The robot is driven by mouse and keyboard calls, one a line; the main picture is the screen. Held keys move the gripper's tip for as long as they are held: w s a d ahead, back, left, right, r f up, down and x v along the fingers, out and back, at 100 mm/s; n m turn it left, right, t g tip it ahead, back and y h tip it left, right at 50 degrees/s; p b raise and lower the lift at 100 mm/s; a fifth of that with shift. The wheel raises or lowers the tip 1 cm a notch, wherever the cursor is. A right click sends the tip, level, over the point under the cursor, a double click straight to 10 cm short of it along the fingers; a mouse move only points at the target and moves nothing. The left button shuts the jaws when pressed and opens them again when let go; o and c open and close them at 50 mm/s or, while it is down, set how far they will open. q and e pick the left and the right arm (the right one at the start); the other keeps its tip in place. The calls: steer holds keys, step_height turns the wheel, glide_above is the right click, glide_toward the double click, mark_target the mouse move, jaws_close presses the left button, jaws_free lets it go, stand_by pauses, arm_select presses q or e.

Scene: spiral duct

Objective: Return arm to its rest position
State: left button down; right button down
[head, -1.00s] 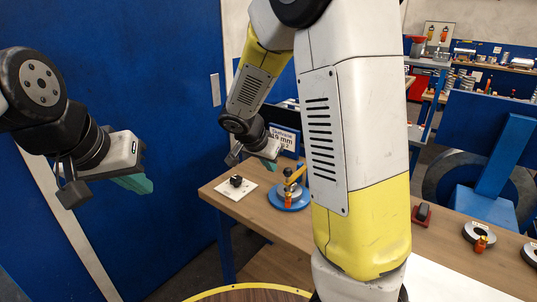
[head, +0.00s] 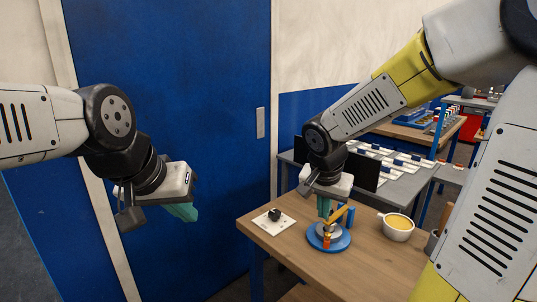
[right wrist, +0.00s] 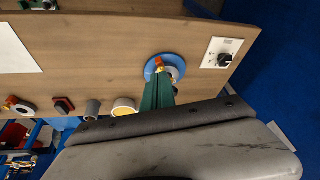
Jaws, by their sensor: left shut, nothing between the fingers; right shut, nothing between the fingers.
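My right gripper (head: 323,207) hangs pointing down above the workbench, over a blue round fixture (head: 343,243) with a yellow lever and an orange part. Its teal fingers are shut and empty. In the right wrist view the fingertips (right wrist: 157,82) overlap the blue fixture (right wrist: 150,72) and partly hide it; I cannot tell if they touch. My left gripper (head: 182,212) is shut and empty, held in the air in front of the blue door, away from the bench.
The wooden bench (head: 290,255) holds a white plate with a black knob (head: 274,215) and a cup with yellow contents (head: 397,228). The cup also shows in the right wrist view (right wrist: 123,106). A blue door (head: 190,90) stands behind my left arm. A grey table with trays stands behind.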

steer(key=s+r+n+t+y, duration=0.2)
steer(key=s+r+n, duration=0.4)
steer(key=s+r, duration=0.3)
steer(key=s+a+y, duration=0.1)
steer(key=s, duration=0.3)
steer(key=shift+n+y, duration=0.3)
steer(key=shift+y, duration=0.1)
stand_by(0.5)
